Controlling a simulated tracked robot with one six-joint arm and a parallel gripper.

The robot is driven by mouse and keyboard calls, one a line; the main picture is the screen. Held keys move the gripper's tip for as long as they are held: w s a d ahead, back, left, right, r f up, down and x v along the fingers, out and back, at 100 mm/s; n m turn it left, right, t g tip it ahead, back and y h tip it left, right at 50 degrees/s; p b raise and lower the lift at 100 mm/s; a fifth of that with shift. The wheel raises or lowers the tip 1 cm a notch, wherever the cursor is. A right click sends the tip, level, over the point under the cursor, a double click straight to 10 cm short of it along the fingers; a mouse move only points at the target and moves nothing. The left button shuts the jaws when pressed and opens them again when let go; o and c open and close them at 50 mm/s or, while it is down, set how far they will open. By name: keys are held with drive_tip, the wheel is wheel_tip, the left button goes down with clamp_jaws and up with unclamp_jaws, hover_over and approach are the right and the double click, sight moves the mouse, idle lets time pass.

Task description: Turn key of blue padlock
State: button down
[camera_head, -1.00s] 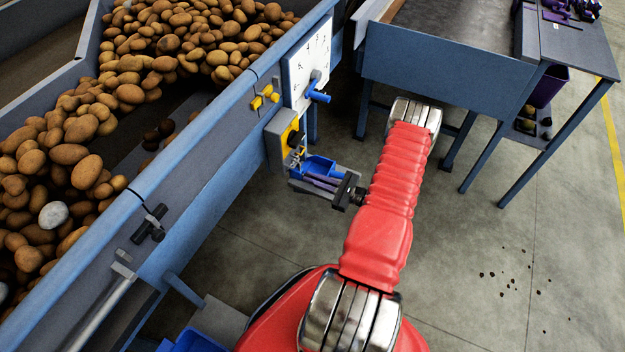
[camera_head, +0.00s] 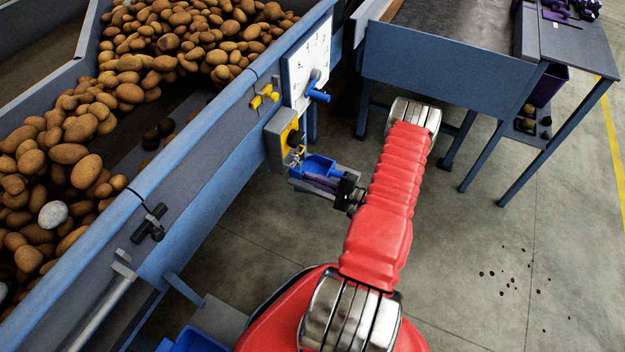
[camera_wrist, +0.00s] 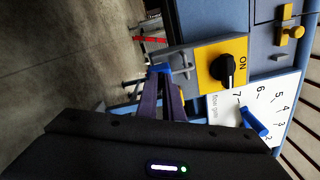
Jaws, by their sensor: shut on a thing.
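A small blue padlock (camera_wrist: 159,69) shows in the wrist view at the ends of my gripper's purple fingers, by a grey hasp (camera_wrist: 181,62) beside a yellow switch plate. My gripper (camera_wrist: 161,85) is shut at the padlock's near side. The key is hidden between the fingertips, so its angle cannot be told. In the head view my gripper (camera_head: 306,176) reaches left from the red arm to just below the yellow switch plate (camera_head: 291,136). A blue shape lies beside the fingers there; I cannot tell whether it is the padlock.
A black knob (camera_wrist: 229,70) on the yellow plate is marked ON. A white dial plate (camera_head: 309,62) with a blue handle (camera_head: 318,92) stands close above. Potatoes (camera_head: 70,154) fill the hopper at left. Open floor lies at right.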

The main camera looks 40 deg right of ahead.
drive_tip(key=n, duration=0.4)
drive_tip(key=shift+a+f+n, duration=0.15)
drive_tip(key=shift+n, duration=0.15)
idle(0.4)
drive_tip(key=c, duration=1.9)
unclamp_jaws()
drive_tip(key=v, duration=1.4)
drive_tip(key=shift+w, duration=0.1)
